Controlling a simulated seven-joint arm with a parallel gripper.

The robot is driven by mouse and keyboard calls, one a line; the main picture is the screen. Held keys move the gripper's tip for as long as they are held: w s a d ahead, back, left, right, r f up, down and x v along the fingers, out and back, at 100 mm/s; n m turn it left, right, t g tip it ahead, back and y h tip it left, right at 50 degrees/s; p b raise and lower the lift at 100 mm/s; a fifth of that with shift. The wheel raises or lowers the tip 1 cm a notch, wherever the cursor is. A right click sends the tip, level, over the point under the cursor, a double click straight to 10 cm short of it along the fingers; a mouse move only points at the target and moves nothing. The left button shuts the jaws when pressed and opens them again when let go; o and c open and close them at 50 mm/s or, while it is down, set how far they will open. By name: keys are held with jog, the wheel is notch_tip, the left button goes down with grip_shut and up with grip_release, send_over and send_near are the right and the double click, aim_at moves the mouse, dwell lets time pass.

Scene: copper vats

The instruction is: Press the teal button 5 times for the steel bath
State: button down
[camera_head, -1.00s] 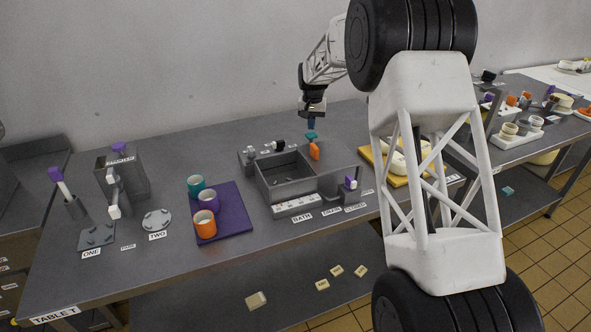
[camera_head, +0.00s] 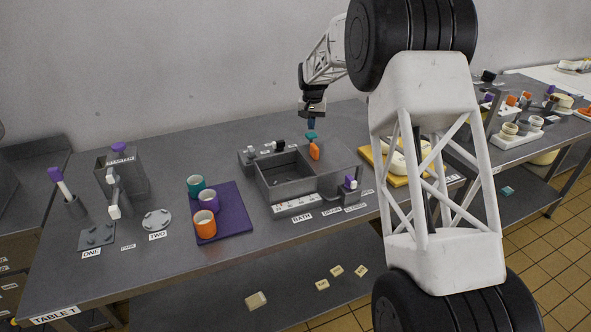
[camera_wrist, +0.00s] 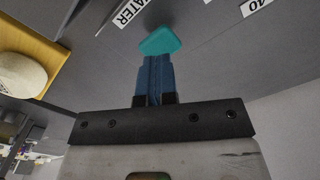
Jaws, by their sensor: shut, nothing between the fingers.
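The teal button (camera_head: 311,135) sits at the back right corner of the steel bath (camera_head: 262,182). My gripper (camera_head: 311,124) points down right above it, shut and empty. In the wrist view the blue fingertips (camera_wrist: 155,62) are together and overlap the edge of the teal button (camera_wrist: 160,41). I cannot tell whether they touch it. An orange handle (camera_head: 315,150) stands just in front of the button. The bath is an open grey basin with a BATH label (camera_head: 302,217) at its front and a small indicator strip (camera_head: 296,205) on the front wall.
A purple mat (camera_head: 232,225) with teal, purple and orange cups lies left of the bath. A yellow board (camera_head: 375,160) with pale round items lies to the right. A small purple-topped lever (camera_head: 350,183) stands at the bath's front right. Table between cups and plates is clear.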

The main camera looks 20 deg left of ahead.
aim_at(311, 134)
jog(key=shift+f, duration=1.85)
dwell(0.5)
jog(key=shift+r, duration=1.8)
jog(key=shift+f, duration=1.9)
jog(key=shift+r, duration=1.9)
jog(key=shift+f, duration=0.3)
